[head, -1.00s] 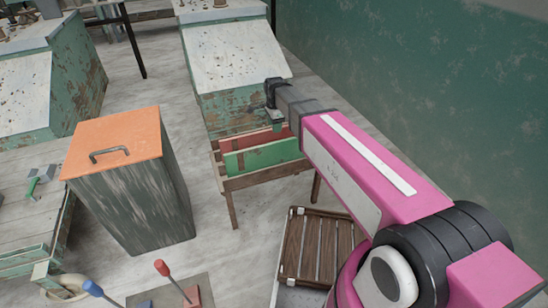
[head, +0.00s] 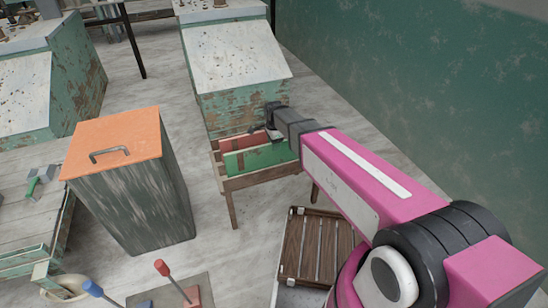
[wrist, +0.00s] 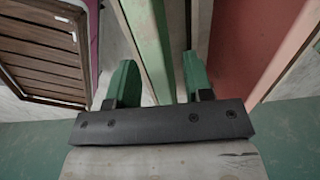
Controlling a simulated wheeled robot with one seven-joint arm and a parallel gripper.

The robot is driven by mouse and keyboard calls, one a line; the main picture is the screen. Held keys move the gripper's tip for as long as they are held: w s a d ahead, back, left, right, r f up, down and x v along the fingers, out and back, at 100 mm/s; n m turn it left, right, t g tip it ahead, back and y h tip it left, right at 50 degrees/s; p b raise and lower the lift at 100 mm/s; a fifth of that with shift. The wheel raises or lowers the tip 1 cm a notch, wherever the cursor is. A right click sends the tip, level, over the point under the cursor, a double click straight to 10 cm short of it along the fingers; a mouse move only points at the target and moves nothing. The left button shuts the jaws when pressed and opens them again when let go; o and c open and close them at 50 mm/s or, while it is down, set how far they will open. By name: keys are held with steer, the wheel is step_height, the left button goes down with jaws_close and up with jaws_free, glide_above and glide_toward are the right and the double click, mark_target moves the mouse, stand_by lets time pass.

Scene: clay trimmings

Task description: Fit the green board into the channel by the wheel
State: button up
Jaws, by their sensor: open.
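The green board (head: 262,157) stands on edge in a wooden rack (head: 262,177), in front of a red board (head: 240,143). My gripper (head: 271,132) is open over the right part of the boards in the head view. In the wrist view its two green fingers (wrist: 159,72) sit apart, with the green board (wrist: 152,35) running between them and the red board (wrist: 238,40) to the right. I cannot tell whether a finger touches the green board. My arm hides the right end of the boards. I cannot make out a wheel or its channel for certain.
An orange-topped bin (head: 118,145) stands left of the rack. A green block with a sloped, littered top (head: 235,55) stands behind it. A slatted wooden crate (head: 315,248) lies in front, below my arm. A green wall (head: 430,80) rises on the right.

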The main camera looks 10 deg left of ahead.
jaws_close()
stand_by(1.4)
